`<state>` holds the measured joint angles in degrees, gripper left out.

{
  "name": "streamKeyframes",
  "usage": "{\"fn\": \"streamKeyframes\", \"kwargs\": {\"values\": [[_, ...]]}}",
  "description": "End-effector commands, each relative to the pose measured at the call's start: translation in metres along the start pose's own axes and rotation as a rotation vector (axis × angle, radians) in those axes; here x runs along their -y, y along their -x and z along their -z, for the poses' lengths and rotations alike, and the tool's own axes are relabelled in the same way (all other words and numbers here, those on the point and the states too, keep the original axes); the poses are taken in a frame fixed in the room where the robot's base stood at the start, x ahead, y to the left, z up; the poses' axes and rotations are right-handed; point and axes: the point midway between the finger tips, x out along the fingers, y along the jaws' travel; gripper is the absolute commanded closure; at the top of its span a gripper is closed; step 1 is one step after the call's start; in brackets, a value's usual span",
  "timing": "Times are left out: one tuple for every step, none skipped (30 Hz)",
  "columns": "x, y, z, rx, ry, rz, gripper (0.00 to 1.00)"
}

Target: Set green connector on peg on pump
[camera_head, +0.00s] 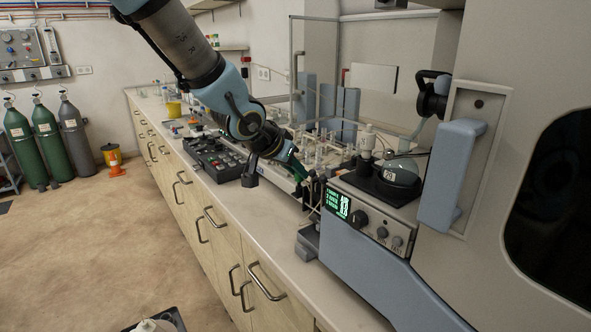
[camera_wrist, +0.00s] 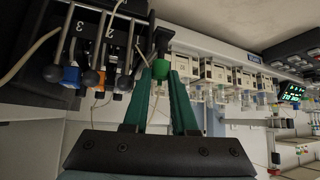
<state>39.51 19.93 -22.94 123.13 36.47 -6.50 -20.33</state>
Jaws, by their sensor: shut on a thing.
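The green connector (camera_wrist: 161,68) is between the fingertips of my gripper (camera_wrist: 164,75) in the wrist view, with a pale tube running from it. My gripper is shut on it. The dark pump (camera_wrist: 112,18) is at upper left there, with grey ball-ended pegs beside numbers 3 and 2. A blue connector (camera_wrist: 71,76) and an orange connector (camera_wrist: 92,78) are at two pegs. A bare-looking peg (camera_wrist: 124,80) is left of the green connector, which is apart from it. In the head view, my gripper (camera_head: 301,177) is beside the instrument with the green display; the connector is too small to tell there.
The instrument with the green display (camera_head: 338,203) stands right of my gripper, carrying a round flask (camera_head: 402,172). A dark control panel (camera_head: 214,158) lies left on the counter (camera_head: 235,207). Glassware stands behind my gripper. The counter's front strip is mostly clear.

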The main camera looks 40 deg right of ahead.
Motion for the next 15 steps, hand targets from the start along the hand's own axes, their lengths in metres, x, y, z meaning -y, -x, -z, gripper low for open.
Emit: {"fn": "streamKeyframes", "kwargs": {"values": [[-0.0001,-0.0018,-0.0018,0.0,0.0,0.0,1.0],[-0.0001,-0.0023,-0.0023,0.0,0.0,0.0,1.0],[-0.0002,-0.003,-0.003,0.0,0.0,0.0,1.0],[-0.0002,-0.0035,-0.0036,0.0,0.0,0.0,1.0],[-0.0002,-0.004,-0.0041,0.0,0.0,0.0,1.0],[-0.0002,-0.0047,-0.0047,0.0,0.0,0.0,1.0],[-0.0002,-0.0052,-0.0052,0.0,0.0,0.0,1.0],[-0.0002,-0.0057,-0.0057,0.0,0.0,0.0,1.0],[-0.0003,-0.0063,-0.0064,0.0,0.0,0.0,1.0],[-0.0002,-0.0068,-0.0069,0.0,0.0,0.0,1.0],[-0.0003,-0.0074,-0.0074,0.0,0.0,0.0,1.0],[-0.0003,-0.008,-0.0081,0.0,0.0,0.0,1.0],[-0.0003,-0.0085,-0.0086,0.0,0.0,0.0,1.0],[-0.0003,-0.009,-0.0091,0.0,0.0,0.0,1.0],[-0.0003,-0.0097,-0.0098,0.0,-0.001,0.0,1.0]]}}
